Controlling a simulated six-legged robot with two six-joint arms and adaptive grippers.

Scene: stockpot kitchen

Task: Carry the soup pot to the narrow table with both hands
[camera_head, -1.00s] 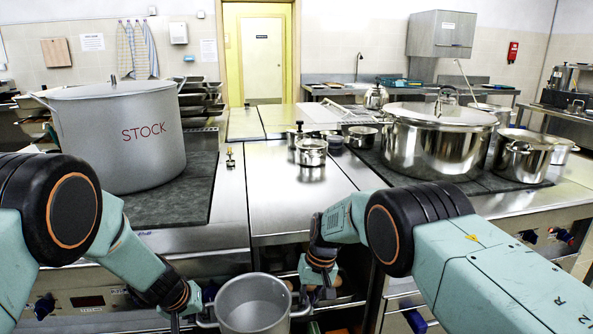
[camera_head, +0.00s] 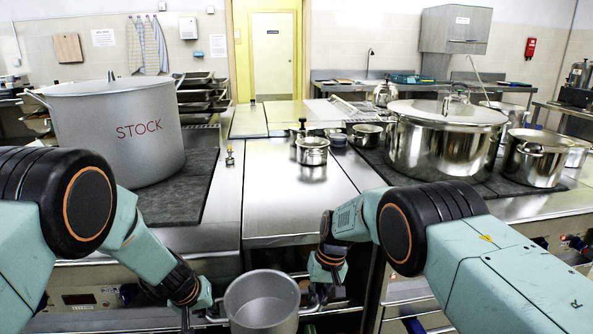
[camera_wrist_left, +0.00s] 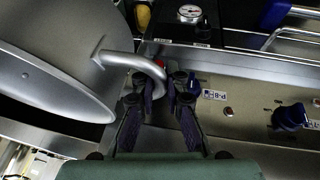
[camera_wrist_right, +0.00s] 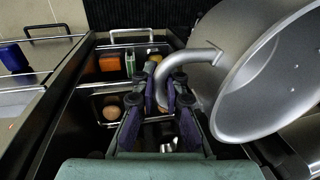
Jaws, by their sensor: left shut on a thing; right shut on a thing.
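The soup pot (camera_head: 262,303) is a grey metal pot with an open top and two loop handles, held between my arms in front of the cooking counter. My left gripper (camera_wrist_left: 160,90) is shut on the pot's handle (camera_wrist_left: 140,60) on its left side. My right gripper (camera_wrist_right: 170,92) is shut on the opposite handle (camera_wrist_right: 192,57). The pot looks about level in the head view, and its inside looks empty where it shows. Its lower part is cut off by the frame. I cannot make out the narrow table.
The counter carries a large STOCK pot (camera_head: 120,140) at left, a small lidded pot (camera_head: 312,150) in the middle and large shiny pots (camera_head: 440,145) at right. A doorway (camera_head: 270,60) is at the back.

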